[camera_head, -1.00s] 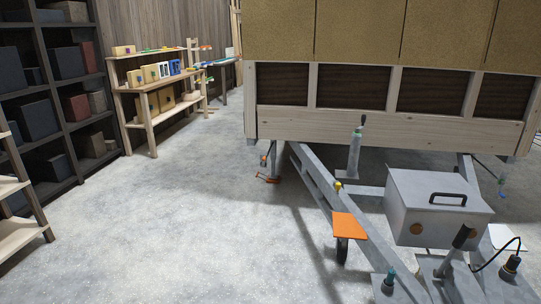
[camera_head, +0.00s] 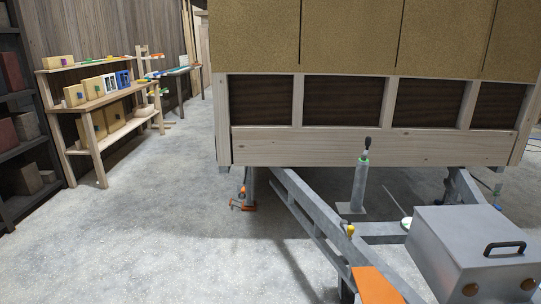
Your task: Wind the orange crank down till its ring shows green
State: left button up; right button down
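A small orange crank (camera_head: 243,207) sits low near the floor, under the front left corner of the wooden hut trailer (camera_head: 330,146). It is at the foot of a grey leg (camera_head: 252,188) beside the drawbar. A small orange part (camera_head: 243,192) shows just above it. The crank is too small and far off to tell the colour of any ring on it. Neither of my grippers is in view.
The grey drawbar (camera_head: 312,215) runs toward me, with an orange plate (camera_head: 376,285) and a grey box (camera_head: 470,245) at right. A post (camera_head: 359,187) with a green band stands behind. Shelves (camera_head: 100,115) stand at left; floor between is clear.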

aim_at(242, 195)
jog(key=i+u, duration=0.2)
jog(key=i, duration=1.95)
